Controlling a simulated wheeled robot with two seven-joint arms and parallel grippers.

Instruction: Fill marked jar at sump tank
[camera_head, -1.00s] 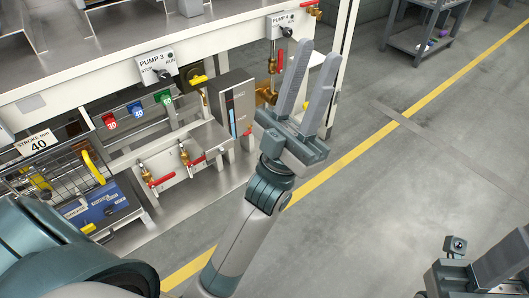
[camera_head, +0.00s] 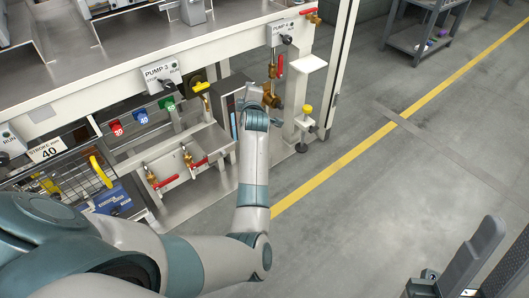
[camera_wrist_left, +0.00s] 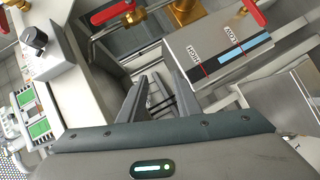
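The steel tank (camera_head: 229,97) stands on the lower shelf, partly hidden behind my left wrist. In the left wrist view the tank's face (camera_wrist_left: 205,48) shows a blue level strip with HIGH and LOW marks. My left gripper (camera_wrist_left: 158,85) has its two fingers apart with nothing between them, beside the tank. Brass fittings with red-handled valves (camera_wrist_left: 112,12) are close by. My right gripper (camera_head: 508,238) is at the lower right over the floor, fingers apart and empty. I see no jar that I can make out.
Two red-handled taps (camera_head: 192,160) stick out from the shelf front. PUMP 3 (camera_head: 161,75) is labelled on the upper rail. A white post (camera_head: 307,95) stands right of my left wrist.

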